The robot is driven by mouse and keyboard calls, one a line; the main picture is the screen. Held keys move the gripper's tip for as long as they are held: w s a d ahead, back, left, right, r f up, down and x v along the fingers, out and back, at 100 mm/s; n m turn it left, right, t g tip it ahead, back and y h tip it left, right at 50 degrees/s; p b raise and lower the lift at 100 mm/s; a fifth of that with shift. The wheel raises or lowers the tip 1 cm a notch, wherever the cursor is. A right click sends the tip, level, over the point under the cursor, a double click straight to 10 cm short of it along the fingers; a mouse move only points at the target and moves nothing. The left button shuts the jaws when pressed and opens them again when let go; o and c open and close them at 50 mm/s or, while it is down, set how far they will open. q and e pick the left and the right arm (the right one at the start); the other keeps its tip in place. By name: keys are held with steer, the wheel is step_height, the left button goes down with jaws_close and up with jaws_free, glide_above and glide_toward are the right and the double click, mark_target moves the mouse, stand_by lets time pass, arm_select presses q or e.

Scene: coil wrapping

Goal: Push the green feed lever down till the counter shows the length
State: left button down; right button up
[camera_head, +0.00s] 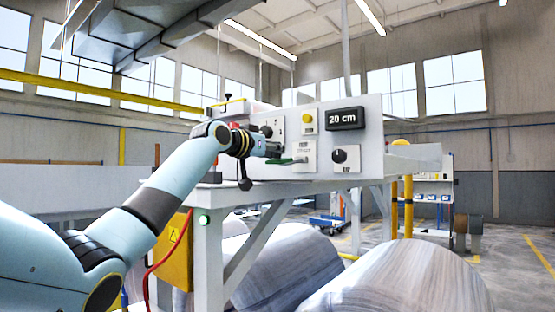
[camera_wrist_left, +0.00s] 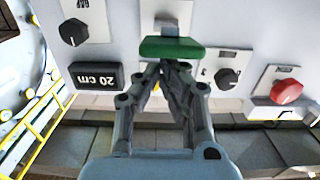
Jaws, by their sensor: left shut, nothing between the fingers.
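The green feed lever (camera_head: 288,161) sticks out from the front of the grey control panel (camera_head: 370,128); it also shows large in the left wrist view (camera_wrist_left: 172,48). The black counter (camera_head: 345,118) reads 20 cm; in the left wrist view (camera_wrist_left: 95,75) its display appears upside down. My left gripper (camera_head: 276,152) is shut and empty at the lever, its fingertips (camera_wrist_left: 172,66) close together at the lever's edge. I cannot tell whether they touch it. My right gripper is in neither view.
The panel also carries a yellow button (camera_head: 307,118), a black knob (camera_head: 340,156) and a red button (camera_wrist_left: 287,91). Large wrapped rolls (camera_head: 400,285) lie below the machine. A yellow box (camera_head: 175,250) hangs by the machine's leg.

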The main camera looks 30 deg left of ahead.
mark_target(275, 162)
arm_select(q)
step_height(275, 162, down, 3)
steer(key=t+b, duration=0.1)
steer(key=b, duration=0.2)
steer(key=shift+s+f+t, duration=0.1)
steer(key=shift+t, duration=0.2)
steer(key=shift+f+b, duration=0.25)
steer(key=shift+b, duration=0.05)
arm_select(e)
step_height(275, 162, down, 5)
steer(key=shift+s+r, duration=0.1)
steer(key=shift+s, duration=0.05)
